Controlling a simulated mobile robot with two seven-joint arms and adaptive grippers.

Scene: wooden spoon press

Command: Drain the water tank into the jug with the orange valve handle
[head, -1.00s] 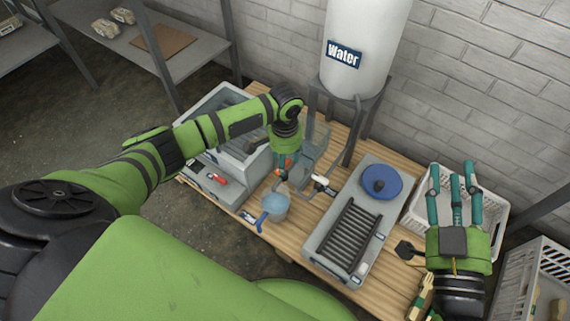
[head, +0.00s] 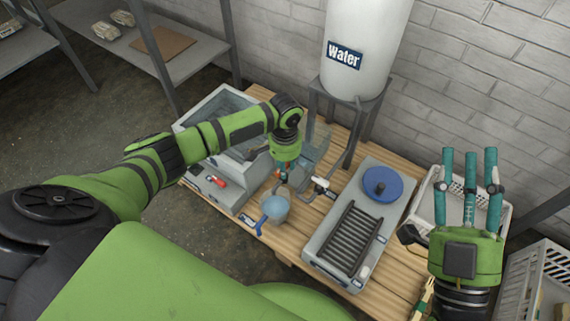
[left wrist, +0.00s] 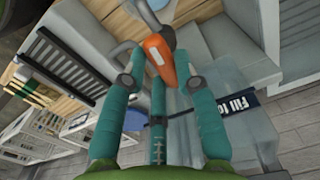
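The white water tank (head: 366,45) stands on a dark metal frame at the back of the table. The orange valve handle (left wrist: 157,60) lies between the spread fingertips of my left gripper (left wrist: 161,72) in the left wrist view; no firm grip shows. In the head view my left gripper (head: 282,172) is at the outlet pipe below the tank and hides most of the handle. The jug (head: 275,207), clear and bluish with a blue handle, stands on the table just in front of it. My right gripper (head: 468,190) is open and empty, fingers pointing up.
A grey unit with a blue round lid (head: 380,184) and a dark rack (head: 350,238) stands right of the pipe. A grey machine (head: 215,185) is on the left. White crates (head: 428,197) are at the right. The brick wall is close behind.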

